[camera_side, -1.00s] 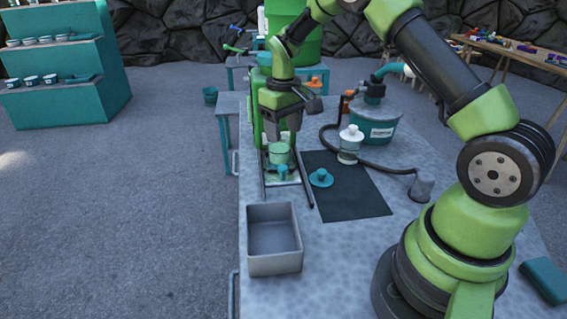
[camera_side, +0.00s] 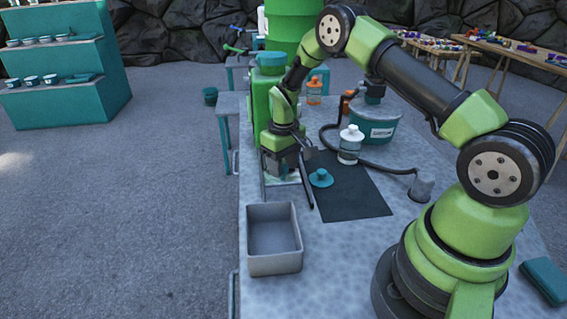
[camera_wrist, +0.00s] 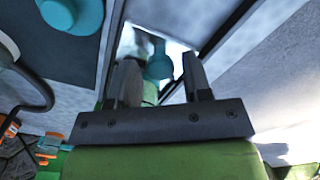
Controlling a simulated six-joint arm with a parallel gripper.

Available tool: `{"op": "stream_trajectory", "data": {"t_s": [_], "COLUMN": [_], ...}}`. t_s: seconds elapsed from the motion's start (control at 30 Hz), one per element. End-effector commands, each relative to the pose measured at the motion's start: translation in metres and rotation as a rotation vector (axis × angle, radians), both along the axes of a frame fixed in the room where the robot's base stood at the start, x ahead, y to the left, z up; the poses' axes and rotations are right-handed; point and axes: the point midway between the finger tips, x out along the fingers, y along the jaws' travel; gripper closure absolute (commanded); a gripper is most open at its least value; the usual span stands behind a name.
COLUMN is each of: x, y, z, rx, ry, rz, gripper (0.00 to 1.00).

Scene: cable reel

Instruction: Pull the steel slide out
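The steel slide (camera_wrist: 175,45) is a shiny plate between two dark rails (camera_wrist: 222,35) in the wrist view. A round teal knob (camera_wrist: 159,67) shows over it, between my fingers. In the side view only a pale strip of the slide (camera_side: 291,179) shows under my gripper (camera_side: 284,172). My gripper also shows in the wrist view (camera_wrist: 160,62). Its two fingers are apart, one on each side of the knob, with visible space beside it. I cannot tell whether either finger touches it. Much of the slide is hidden by my gripper.
An empty grey bin (camera_side: 274,263) stands in front of the rails. To the right are a dark mat (camera_side: 352,205) with a teal lid (camera_side: 321,178), a white bottle (camera_side: 350,146) and a teal pot (camera_side: 375,132) with a black hose.

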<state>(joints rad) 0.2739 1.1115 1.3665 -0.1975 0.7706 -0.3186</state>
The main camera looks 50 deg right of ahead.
Motion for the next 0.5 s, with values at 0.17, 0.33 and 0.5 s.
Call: {"op": "stream_trajectory", "data": {"t_s": [0.17,0.33,0.5], "x": [0.000,-0.001,-0.012], "y": [0.000,0.001,0.013], "z": [0.000,0.000,0.000], "rx": [0.000,0.000,0.000], "ry": [0.000,0.001,0.003], "rz": [0.000,0.000,0.003], "gripper": [0.97,1.00,1.00]}}
